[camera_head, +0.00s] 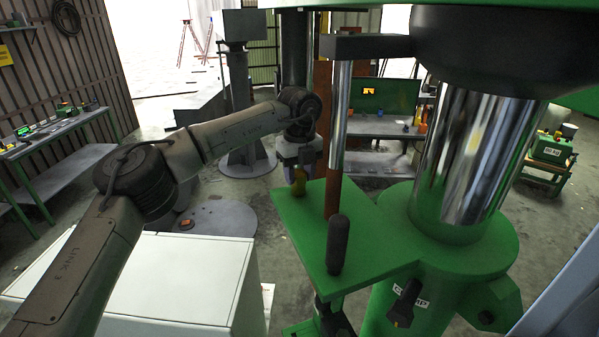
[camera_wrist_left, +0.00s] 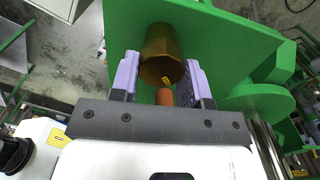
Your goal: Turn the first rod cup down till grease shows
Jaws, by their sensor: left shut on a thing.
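A brass-coloured cup (camera_head: 298,188) stands at the left rear edge of the green plate (camera_head: 372,247). My left gripper (camera_head: 299,177) reaches it from above and behind. In the left wrist view, my left gripper (camera_wrist_left: 160,68) has its two purple fingers on either side of the cup (camera_wrist_left: 160,45), shut on it. A short orange-brown cylinder (camera_wrist_left: 166,97) with a small yellow piece above it shows at the near end of the cup; I cannot tell whether the yellow is grease. The fingers hide the cup's sides. My right gripper is not in view.
A thick chrome column (camera_head: 467,155) and a thinner chrome rod (camera_head: 341,115) rise by the plate, with a brown rod (camera_head: 323,110) close to the gripper. A black knob (camera_head: 338,243) stands on the plate's front. A white cabinet (camera_head: 185,280) lies below my left arm.

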